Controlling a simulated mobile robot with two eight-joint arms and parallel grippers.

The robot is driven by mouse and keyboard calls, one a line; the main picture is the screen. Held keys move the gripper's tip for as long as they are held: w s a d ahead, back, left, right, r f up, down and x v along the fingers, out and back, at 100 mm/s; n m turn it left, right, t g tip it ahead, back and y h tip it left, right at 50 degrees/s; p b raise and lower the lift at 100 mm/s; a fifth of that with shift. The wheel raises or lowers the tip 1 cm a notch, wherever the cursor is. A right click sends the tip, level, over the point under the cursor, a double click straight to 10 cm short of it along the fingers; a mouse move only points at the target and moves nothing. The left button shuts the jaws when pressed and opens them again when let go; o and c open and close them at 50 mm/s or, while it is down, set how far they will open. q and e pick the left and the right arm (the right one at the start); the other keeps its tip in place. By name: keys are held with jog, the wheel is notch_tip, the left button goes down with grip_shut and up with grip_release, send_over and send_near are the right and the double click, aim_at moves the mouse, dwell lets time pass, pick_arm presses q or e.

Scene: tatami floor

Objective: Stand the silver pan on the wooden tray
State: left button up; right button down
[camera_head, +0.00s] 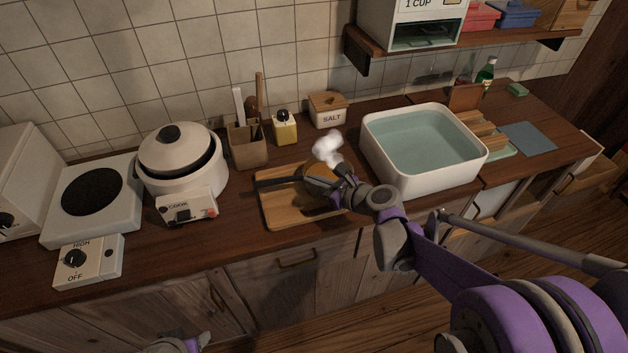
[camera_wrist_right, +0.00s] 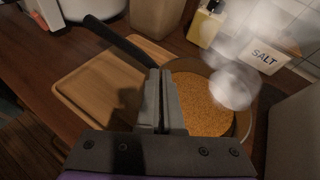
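The pan (camera_head: 314,170) is a round pan with a long black handle (camera_head: 279,181). In the right wrist view the pan (camera_wrist_right: 243,124) holds grainy golden-brown food, and white steam rises from it. It is level, over the back right part of the wooden tray (camera_head: 283,212); I cannot tell whether it touches. My right gripper (camera_head: 327,184) is over the tray, its fingers closed together at the root of the handle; the fingers (camera_wrist_right: 161,85) hide the grip itself. My left gripper (camera_head: 185,344) shows only partly at the bottom edge, away from the tray.
A white basin of water (camera_head: 425,148) stands right of the tray. A utensil holder (camera_head: 248,146), a yellow bottle (camera_head: 285,130) and a salt box (camera_head: 328,109) stand behind it. A lidded white cooker (camera_head: 182,163) and a hot plate (camera_head: 92,192) are at the left. The tray's front left is bare.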

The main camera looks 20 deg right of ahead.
jog(key=shift+f, duration=0.1)
jog(key=c, duration=1.1)
grip_release()
jog(key=shift+s+d+r, duration=0.15)
jog(key=shift+s+r, duration=0.05)
jog(key=p+v, duration=0.1)
jog(key=v, duration=1)
jog(key=s+a+f+n+g+h, duration=0.1)
jog(key=s+a+f+n+g, duration=0.2)
jog(key=s+n, duration=0.4)
jog(key=s+a+f+n+g+h, duration=0.25)
jog(key=s+n, duration=0.25)
jog(key=n, duration=0.4)
jog(key=s+f+n+h, duration=0.1)
jog(key=s+n, duration=0.1)
jog(key=n, duration=0.2)
jog(key=s+d+f+n+g+h, duration=0.1)
jog(key=s+n, duration=0.2)
jog(key=n, duration=0.1)
jog(key=s+d+f+n+h, duration=0.1)
jog(key=s+n, duration=0.1)
jog(key=n, duration=0.2)
jog(key=shift+s+d+f+n, duration=0.2)
jog(key=shift+s+n, duration=0.1)
jog(key=shift+n, duration=0.1)
